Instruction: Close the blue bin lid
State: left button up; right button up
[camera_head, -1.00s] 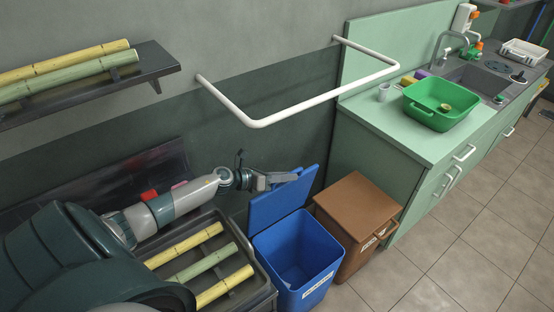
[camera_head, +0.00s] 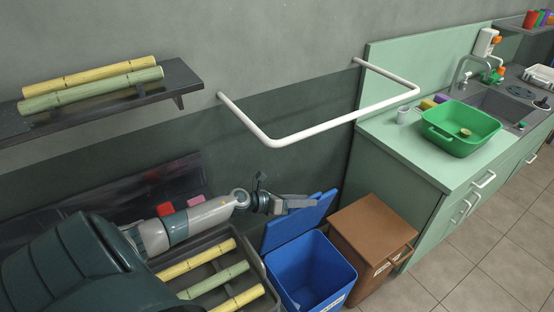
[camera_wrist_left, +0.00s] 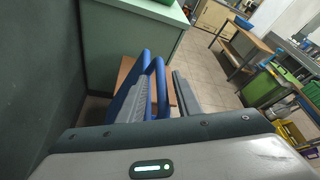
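The blue bin (camera_head: 340,285) stands on the floor at bottom centre in the head view, its inside showing. Its blue lid (camera_head: 288,229) is raised and leans up behind the opening. My left gripper (camera_head: 301,203) is at the lid's upper part, its fingers in front of it. In the left wrist view, two curved blue edges of the lid (camera_wrist_left: 158,78) show between or beside my grey fingers (camera_wrist_left: 160,98). A gap shows between the fingers, and I cannot tell whether they touch the lid. My right gripper is not in view.
A brown bin (camera_head: 368,224) stands close on the right of the blue bin. A grey crate (camera_head: 245,247) with cane sticks is at its left. A white wall rail (camera_head: 330,110) hangs above. A green counter (camera_head: 425,165) with a green basin (camera_head: 475,135) is at the right.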

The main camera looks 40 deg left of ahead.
pick_arm(q)
jog(key=b+v, duration=0.4)
jog(key=v, duration=1.3)
jog(key=shift+f, duration=0.1)
jog(key=shift+c, duration=0.3)
